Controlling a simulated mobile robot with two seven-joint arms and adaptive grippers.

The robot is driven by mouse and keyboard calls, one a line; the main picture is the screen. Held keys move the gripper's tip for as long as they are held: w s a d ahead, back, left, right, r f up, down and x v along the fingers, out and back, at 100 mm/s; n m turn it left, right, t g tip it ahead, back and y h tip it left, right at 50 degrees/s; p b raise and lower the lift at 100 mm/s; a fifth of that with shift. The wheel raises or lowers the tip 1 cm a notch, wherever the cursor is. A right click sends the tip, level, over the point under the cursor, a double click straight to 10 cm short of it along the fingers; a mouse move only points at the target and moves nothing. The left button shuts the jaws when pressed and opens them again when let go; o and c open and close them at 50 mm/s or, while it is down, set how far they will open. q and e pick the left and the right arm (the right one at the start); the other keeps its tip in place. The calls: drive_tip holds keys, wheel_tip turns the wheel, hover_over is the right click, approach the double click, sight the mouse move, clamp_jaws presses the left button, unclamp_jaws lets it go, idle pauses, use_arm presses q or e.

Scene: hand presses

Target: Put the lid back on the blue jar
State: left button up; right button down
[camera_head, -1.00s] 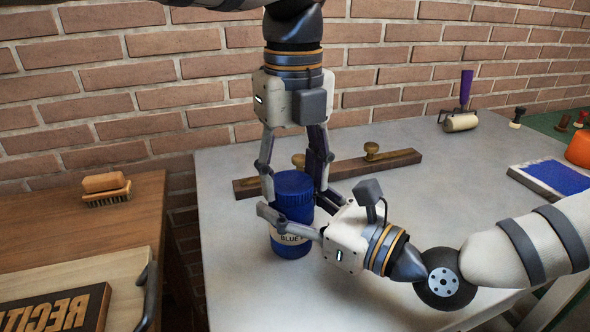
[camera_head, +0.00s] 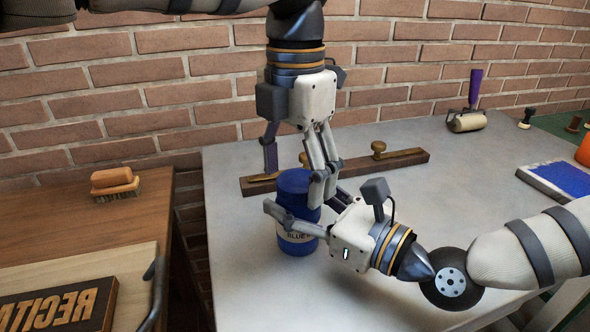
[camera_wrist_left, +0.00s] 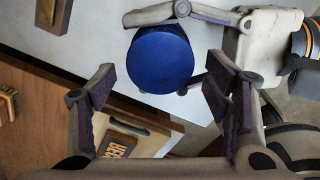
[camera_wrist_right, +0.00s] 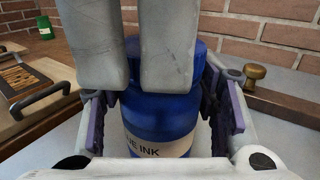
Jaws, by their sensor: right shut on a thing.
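The blue jar (camera_head: 296,246) stands upright on the grey table, its label partly hidden. Its blue lid (camera_head: 293,184) sits on top and looks level; whether it is fully tightened I cannot tell. The lid's round top fills the middle of the left wrist view (camera_wrist_left: 160,60). My right gripper (camera_head: 303,217) is shut around the jar's body from the right, its fingers on both sides in the right wrist view. My left gripper (camera_head: 297,180) points down above the lid with fingers spread and nothing between its pads. Its grey fingers hide part of the lid in the right wrist view.
A wooden bar with brass knobs (camera_head: 402,158) lies behind the jar. A roller with a purple handle (camera_head: 474,90) and a blue ink pad (camera_head: 566,181) are at the right. A wooden bench (camera_head: 60,221) with a brush (camera_head: 116,189) is at the left, across a gap.

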use_arm(q)
drive_tip(key=shift+r, duration=2.25)
drive_tip(key=shift+c, duration=0.4)
